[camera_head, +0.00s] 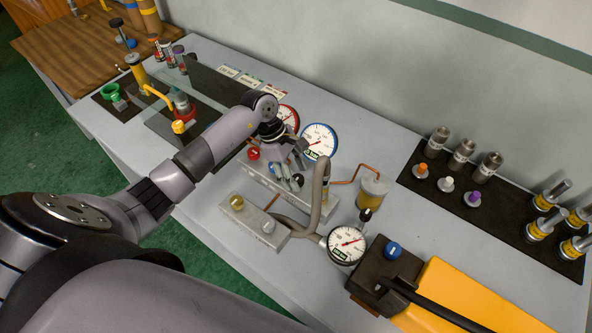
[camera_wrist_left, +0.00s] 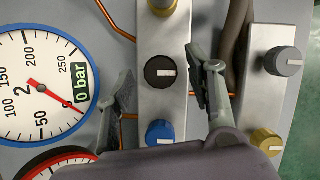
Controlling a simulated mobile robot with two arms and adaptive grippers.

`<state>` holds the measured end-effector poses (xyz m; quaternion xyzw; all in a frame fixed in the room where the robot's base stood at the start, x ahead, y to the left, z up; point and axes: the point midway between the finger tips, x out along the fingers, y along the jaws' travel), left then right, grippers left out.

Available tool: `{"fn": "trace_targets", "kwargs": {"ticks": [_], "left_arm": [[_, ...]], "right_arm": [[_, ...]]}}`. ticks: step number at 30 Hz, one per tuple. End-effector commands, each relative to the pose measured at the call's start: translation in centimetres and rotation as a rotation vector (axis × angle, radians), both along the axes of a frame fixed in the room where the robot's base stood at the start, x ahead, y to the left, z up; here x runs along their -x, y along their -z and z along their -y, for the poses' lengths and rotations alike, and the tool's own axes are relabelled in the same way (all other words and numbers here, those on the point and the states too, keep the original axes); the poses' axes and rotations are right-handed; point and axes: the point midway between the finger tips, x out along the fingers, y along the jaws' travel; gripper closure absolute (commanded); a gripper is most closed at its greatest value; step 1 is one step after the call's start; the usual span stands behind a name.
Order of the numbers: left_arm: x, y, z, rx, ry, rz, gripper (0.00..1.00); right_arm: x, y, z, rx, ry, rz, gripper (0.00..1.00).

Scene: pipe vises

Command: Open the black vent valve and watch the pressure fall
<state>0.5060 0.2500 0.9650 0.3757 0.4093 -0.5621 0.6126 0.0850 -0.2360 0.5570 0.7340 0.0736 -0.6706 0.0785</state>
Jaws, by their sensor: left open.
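The black vent valve knob (camera_wrist_left: 160,72) sits on a grey metal block (camera_wrist_left: 147,106) in the left wrist view, with a white mark pointing right. My left gripper (camera_wrist_left: 161,84) is open, with one finger on each side of the knob; I see a gap on both sides. In the head view my left gripper (camera_head: 289,170) is over the valve block and partly covers its knobs. The blue-rimmed gauge (camera_head: 319,141) stands just behind; in the left wrist view this gauge (camera_wrist_left: 42,88) shows 0 bar on its display. My right gripper is not in view.
A blue knob (camera_wrist_left: 160,133) and a red knob (camera_head: 253,153) share the block. A second block (camera_head: 251,220) with brass and grey knobs, a hose (camera_head: 319,190) and a black-rimmed gauge (camera_head: 346,245) stand close by. A yellow pump (camera_head: 450,296) is at front right.

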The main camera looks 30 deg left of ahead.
Motion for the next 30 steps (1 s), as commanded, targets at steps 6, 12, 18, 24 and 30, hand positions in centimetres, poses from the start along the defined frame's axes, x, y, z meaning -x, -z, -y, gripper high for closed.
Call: {"fn": "trace_targets", "kwargs": {"ticks": [6,12,18,24,30], "left_arm": [[0.00,0.74,0.32,0.000,0.001,-0.001,0.51],[0.00,0.75,0.30,0.000,0.001,0.000,0.52],[0.00,0.72,0.29,0.000,0.001,0.000,0.66],[0.00,0.72,0.29,0.000,0.001,0.000,0.79],[-0.01,0.70,0.28,0.000,0.001,0.000,0.92]], "right_arm": [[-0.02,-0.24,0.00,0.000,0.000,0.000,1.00],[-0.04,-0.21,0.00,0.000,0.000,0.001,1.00],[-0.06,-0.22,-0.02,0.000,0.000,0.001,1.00],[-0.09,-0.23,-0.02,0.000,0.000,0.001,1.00],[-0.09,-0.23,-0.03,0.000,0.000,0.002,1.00]]}}
